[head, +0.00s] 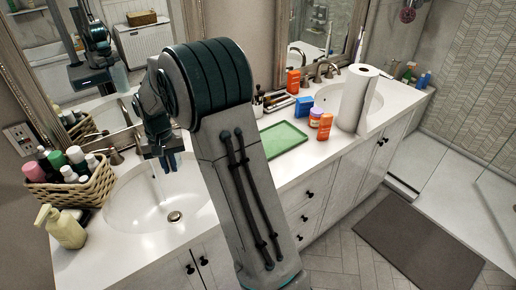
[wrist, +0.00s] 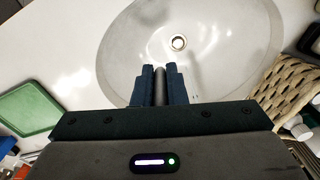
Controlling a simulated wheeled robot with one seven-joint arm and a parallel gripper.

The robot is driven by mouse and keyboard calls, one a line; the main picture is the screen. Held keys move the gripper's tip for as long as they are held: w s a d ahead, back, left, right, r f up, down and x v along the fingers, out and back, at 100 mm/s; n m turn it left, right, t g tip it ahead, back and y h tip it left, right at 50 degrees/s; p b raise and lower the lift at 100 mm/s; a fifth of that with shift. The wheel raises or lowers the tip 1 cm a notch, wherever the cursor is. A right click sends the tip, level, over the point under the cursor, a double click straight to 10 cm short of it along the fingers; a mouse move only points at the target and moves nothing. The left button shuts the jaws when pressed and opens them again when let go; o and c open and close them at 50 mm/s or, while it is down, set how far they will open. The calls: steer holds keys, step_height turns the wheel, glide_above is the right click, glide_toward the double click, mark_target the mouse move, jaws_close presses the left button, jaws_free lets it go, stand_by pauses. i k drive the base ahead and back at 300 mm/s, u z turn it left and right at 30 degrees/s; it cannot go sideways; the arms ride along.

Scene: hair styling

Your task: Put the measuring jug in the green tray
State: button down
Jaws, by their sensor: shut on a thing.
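The green tray (head: 278,140) lies empty on the white counter, right of my arm in the head view. It also shows at the left edge of the wrist view (wrist: 30,110). My gripper (head: 170,162) is above the left sink, pointing down. In the wrist view its dark blue fingers (wrist: 160,82) are shut on a narrow grey piece (wrist: 160,88), which looks like part of the measuring jug. I cannot clearly make out the rest of the jug. The gripper is apart from the tray.
The left sink (head: 125,208) is under my gripper. A wicker basket of bottles (head: 75,190) and a soap pump (head: 64,228) stand left of it. Orange and blue containers (head: 304,106) and a paper roll (head: 356,98) stand beyond the tray. A mirror (head: 105,60) is behind.

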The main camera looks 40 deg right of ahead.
mark_target(277, 143)
steer(key=k, duration=0.45)
steer(key=u, duration=2.55)
steer(key=k, duration=1.55)
steer(key=z, duration=2.55)
steer(key=i, duration=1)
